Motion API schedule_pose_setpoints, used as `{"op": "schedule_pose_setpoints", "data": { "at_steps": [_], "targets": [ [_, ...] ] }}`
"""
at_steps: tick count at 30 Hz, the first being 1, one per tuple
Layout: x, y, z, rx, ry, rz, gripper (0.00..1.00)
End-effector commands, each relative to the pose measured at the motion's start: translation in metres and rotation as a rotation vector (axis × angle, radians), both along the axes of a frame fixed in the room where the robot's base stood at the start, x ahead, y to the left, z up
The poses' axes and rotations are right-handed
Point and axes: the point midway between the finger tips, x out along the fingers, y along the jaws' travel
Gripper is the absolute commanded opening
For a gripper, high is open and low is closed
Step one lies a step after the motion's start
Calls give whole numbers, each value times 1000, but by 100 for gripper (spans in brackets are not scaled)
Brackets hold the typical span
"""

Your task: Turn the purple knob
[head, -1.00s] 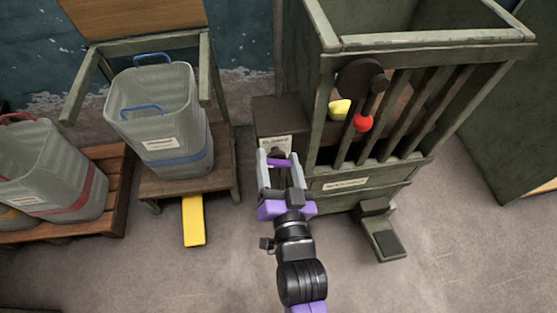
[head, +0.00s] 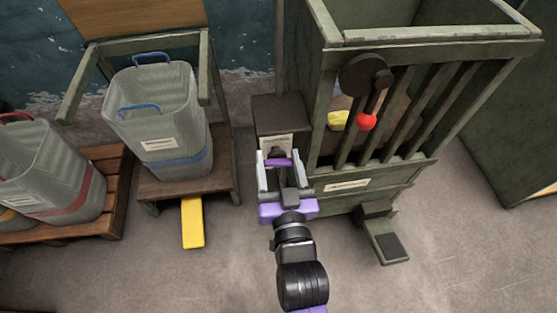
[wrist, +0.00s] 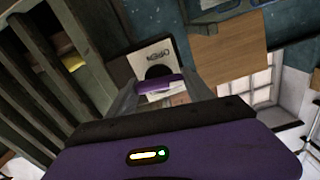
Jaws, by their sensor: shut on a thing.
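The purple knob (head: 279,162) sits on the front of a dark box (head: 282,115) at the left side of the green slatted crate; it also shows in the wrist view (wrist: 160,84) as a purple bar. My gripper (head: 276,164) is shut on the knob, one finger at each end of it. In the wrist view my gripper (wrist: 159,88) reaches up to the knob from below.
The green slatted crate (head: 345,200) stands just right of my gripper, with a red-balled lever (head: 366,122) and a pedal (head: 390,246). A grey bin with blue handles (head: 158,125) stands left on a wooden stand with a yellow pedal (head: 193,222). The floor in front is clear.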

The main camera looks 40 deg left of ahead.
Motion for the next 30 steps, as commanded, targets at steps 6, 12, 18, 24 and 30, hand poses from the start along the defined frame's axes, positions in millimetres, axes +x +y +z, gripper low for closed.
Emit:
{"op": "schedule_pose_setpoints", "data": {
  "at_steps": [6, 12, 18, 24, 30],
  "targets": [
    [0, 0, 0, 1, 1, 0, 82],
    [0, 0, 0, 1, 2, 0, 82],
    [-8, -9, 0, 0, 4, 0, 82],
    [-28, -33, 0, -1, 4, -1, 82],
    [-45, -52, 0, 1, 2, 0, 82]
  ]
}}
